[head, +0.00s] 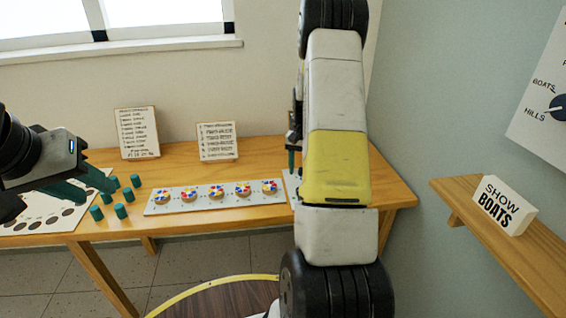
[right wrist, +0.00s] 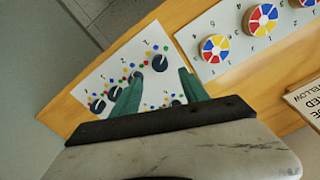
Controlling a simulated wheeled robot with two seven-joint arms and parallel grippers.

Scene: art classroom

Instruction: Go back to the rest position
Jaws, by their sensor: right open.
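My left gripper (head: 98,194) is at the left edge of the head view, its green fingers apart and nothing seen between them. It is above the left part of the table, near several green pegs. My right arm hangs down the middle of the head view and hides most of my right gripper (head: 291,158). In the right wrist view my right gripper (right wrist: 158,75) is open and empty. Its green fingers are over a white panel with black knobs (right wrist: 92,82); whether they touch it I cannot tell.
The wooden table (head: 250,216) holds a white strip with coloured wheels (head: 216,192), green pegs (head: 121,211), a holed white board (head: 24,218) and two text cards (head: 137,133) (head: 217,141). A "SHOW BOATS" block (head: 503,206) sits on a shelf (head: 470,200) at right. A dial board (head: 545,95) hangs above.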

